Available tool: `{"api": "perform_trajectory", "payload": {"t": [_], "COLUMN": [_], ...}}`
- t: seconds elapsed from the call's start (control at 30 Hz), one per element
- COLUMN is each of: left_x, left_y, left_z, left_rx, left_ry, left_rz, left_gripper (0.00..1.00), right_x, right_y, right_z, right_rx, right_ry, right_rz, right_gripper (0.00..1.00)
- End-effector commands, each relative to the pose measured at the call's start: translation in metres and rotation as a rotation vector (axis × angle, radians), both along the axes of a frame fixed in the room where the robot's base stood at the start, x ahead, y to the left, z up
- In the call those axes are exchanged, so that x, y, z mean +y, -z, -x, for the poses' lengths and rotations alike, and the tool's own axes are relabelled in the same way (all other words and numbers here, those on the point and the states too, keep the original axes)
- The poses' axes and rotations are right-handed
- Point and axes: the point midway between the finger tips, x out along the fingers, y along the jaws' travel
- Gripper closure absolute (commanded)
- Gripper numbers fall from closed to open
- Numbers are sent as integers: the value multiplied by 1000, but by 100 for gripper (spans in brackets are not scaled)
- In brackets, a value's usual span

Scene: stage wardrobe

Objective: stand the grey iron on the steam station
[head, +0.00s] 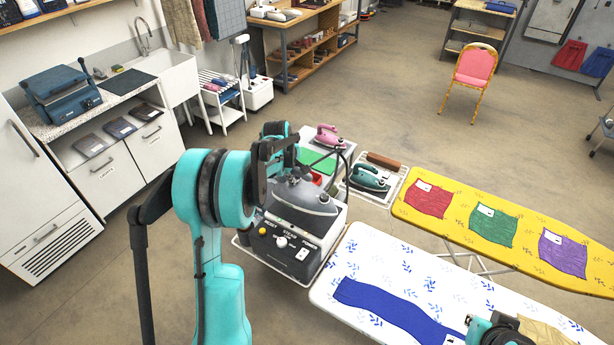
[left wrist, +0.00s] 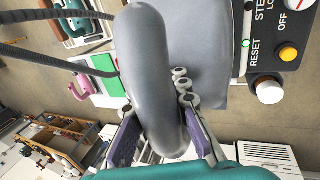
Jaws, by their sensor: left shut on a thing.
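The grey iron (head: 310,198) is over the top of the steam station (head: 292,245), level or nearly so, with its pointed end to the right. I cannot tell whether its sole touches the station. My left gripper (head: 280,158) is above the iron, shut on its handle. In the left wrist view the two fingers (left wrist: 165,130) sit on either side of the grey handle (left wrist: 150,70). The station's panel with buttons (left wrist: 278,50) is at the upper right there. Only part of my right arm shows at the bottom right of the head view; its fingers are out of sight.
A pink iron (head: 327,138) and a teal iron (head: 368,178) stand behind and right of the station. A white ironing board (head: 375,250) with a blue cloth is close on the right; a yellow board (head: 465,190) lies beyond. A dark hose loops beside the iron.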

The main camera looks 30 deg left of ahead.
Motion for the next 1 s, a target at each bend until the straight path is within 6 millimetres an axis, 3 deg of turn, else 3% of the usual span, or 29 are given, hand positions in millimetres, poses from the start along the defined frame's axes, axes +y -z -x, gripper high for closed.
{"api": "perform_trajectory", "payload": {"t": [0.17, 0.5, 0.87, 0.9, 1.0], "left_x": [8, 7, 7, 7, 7], "left_y": [6, 43, 47, 48, 47], "left_z": [-1, -1, -1, -1, 0], "left_rx": [0, -1, -1, 0, 0], "left_ry": [0, 0, 0, 0, 0], "left_rz": [0, 0, 0, 0, 0], "left_gripper": [100, 100, 100, 86, 64], "right_x": [0, 0, 0, 0, 0], "right_y": [-1, -2, 1, 1, 0], "right_z": [0, 0, 0, 0, 0], "right_rx": [0, 0, 0, 0, 0], "right_ry": [0, 0, 0, 0, 0], "right_rz": [0, 0, 0, 0, 0], "right_gripper": [100, 100, 100, 100, 100]}}
